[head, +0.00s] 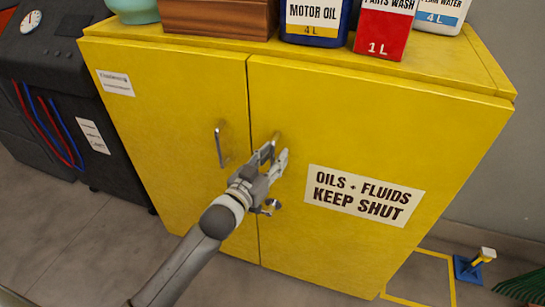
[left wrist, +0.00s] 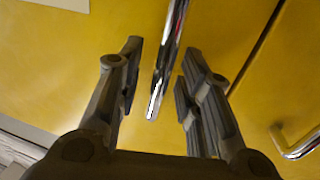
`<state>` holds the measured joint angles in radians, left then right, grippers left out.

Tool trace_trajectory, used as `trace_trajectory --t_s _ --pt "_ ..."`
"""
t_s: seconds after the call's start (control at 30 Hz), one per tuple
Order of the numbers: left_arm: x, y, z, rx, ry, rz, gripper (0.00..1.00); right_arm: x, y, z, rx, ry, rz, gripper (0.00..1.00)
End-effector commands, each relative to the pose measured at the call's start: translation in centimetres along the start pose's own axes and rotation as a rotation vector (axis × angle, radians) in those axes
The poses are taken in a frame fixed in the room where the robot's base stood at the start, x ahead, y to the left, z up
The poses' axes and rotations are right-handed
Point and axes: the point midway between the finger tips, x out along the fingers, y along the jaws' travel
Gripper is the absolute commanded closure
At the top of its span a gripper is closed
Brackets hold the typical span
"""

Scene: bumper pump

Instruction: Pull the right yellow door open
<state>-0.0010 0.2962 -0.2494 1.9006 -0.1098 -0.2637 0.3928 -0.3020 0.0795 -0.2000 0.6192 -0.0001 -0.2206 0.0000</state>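The right yellow door (head: 380,130) is shut, flush with the left door (head: 170,100), with a narrow seam between them. Its metal bar handle (left wrist: 171,45) runs between the fingers of my left gripper (head: 277,150) in the left wrist view. The gripper is open, one finger on each side of the bar, with gaps visible on both sides. In the head view the gripper hides most of this handle. My right gripper is not in view.
The left door's handle (head: 220,146) stands close to the left of my gripper. Bottles, including motor oil (head: 314,20), stand on the cabinet top. A black machine (head: 60,90) is at left. A blue-based object (head: 470,267) stands on the floor at right.

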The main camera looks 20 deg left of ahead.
Motion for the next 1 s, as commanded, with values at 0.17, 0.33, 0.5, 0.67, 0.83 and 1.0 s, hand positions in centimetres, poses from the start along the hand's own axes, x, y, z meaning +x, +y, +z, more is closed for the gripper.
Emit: trace_trajectory --t_s 0.17,0.33,0.5,0.67,0.83,1.0 --pt "0.06 0.01 0.01 0.0 0.0 0.0 0.66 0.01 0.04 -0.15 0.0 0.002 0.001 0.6" --pt "0.04 0.01 0.01 0.0 0.0 0.0 0.81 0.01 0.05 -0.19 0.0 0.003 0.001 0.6" --pt "0.03 0.02 0.01 0.0 0.0 0.0 1.0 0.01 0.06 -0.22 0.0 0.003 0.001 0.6" --pt "0.02 0.02 0.01 0.0 0.0 0.0 1.0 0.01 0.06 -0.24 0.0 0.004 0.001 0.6" --pt "0.04 0.08 0.01 -0.001 0.0 0.0 1.0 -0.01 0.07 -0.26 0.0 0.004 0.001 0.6" --pt "0.27 0.62 0.03 -0.003 -0.001 -0.005 1.0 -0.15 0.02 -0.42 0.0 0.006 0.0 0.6"
